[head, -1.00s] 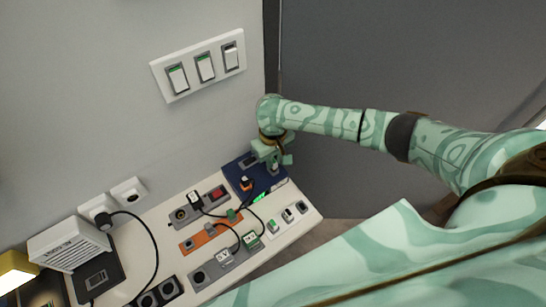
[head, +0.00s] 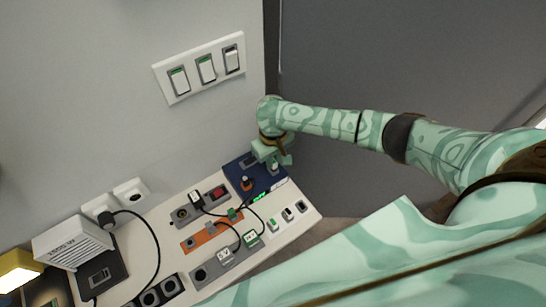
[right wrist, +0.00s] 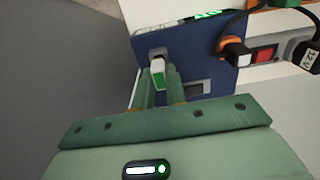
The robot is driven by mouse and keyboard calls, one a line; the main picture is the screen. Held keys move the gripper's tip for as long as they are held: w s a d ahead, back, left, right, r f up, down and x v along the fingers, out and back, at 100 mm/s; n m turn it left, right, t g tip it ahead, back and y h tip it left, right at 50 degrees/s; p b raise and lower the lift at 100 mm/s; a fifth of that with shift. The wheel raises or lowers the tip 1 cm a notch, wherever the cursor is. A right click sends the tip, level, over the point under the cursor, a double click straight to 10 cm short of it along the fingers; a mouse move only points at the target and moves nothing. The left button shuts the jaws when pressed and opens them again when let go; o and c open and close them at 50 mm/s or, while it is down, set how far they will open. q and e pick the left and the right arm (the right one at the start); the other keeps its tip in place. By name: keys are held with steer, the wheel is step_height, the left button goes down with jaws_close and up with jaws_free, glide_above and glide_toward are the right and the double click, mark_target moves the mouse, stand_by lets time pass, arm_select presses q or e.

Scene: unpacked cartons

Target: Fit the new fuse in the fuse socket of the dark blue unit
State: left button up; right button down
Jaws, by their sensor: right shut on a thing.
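The dark blue unit (head: 235,172) sits at the right end of the pale board, against the wall; it also shows in the right wrist view (right wrist: 188,42). My right gripper (right wrist: 161,82) is shut on the new fuse (right wrist: 158,72), a small white piece with a green part. The fuse is at a grey socket (right wrist: 157,52) on the unit's face. I cannot tell whether it is fully seated. In the head view my right gripper (head: 272,161) is over the unit's right part and hides the fuse. My left gripper is out of view.
An orange-based black plug (head: 246,183) stands on the unit, its cable crossing the board. A grey rectangular recess (right wrist: 196,88) is beside the gripper. A red switch (head: 217,192), an orange strip (head: 205,238) and small switches (head: 287,215) are nearby. A white switch panel (head: 200,68) is above.

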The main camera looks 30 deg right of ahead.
steer(key=shift+f, duration=0.4)
stand_by(0.7)
steer(key=shift+p, duration=0.35)
steer(key=shift+p, duration=0.35)
steer(key=shift+f, duration=0.35)
stand_by(0.3)
steer(key=c, duration=1.3)
jaws_free()
steer(key=shift+c, duration=0.2)
